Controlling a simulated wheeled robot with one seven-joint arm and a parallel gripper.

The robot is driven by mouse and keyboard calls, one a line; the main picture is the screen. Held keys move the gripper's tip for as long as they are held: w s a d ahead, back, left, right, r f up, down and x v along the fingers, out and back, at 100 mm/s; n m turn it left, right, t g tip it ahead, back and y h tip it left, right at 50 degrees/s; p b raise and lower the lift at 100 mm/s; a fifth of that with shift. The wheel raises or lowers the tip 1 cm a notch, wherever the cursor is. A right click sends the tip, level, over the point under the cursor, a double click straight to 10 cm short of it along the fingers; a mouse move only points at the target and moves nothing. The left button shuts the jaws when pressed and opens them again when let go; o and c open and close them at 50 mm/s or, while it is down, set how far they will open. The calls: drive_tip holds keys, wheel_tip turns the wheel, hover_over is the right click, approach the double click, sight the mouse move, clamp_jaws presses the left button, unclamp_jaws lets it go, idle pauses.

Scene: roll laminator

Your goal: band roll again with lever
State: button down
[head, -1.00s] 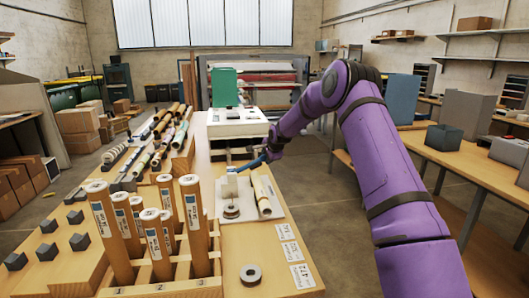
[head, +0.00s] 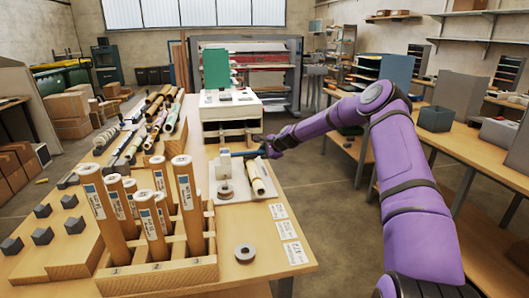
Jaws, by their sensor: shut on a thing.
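The lever (head: 246,154) shows as a short blue bar running right from the white banding device (head: 222,168) on the workbench. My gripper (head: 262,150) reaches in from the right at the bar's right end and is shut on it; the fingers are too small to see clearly. A cream roll (head: 257,178) lies on the pale tray (head: 273,194), right of the device and apart from it. A small ring-shaped piece (head: 225,192) sits at the device's foot. I cannot tell whether a band is around the roll.
A rack of upright rolls (head: 158,279) stands at the front left. A grey ring (head: 245,253) and white label cards (head: 287,230) lie on the bench. A white machine (head: 230,110) with a green panel stands behind. More rolls (head: 160,125) lie at the back left.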

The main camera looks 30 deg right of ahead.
drive_tip(key=shift+f, duration=0.1)
drive_tip(key=c, duration=0.7)
unclamp_jaws()
drive_tip(key=shift+a, duration=0.1)
drive_tip(key=shift+c, duration=0.2)
drive_tip(key=v, duration=1)
drive_tip(key=shift+s, duration=0.3)
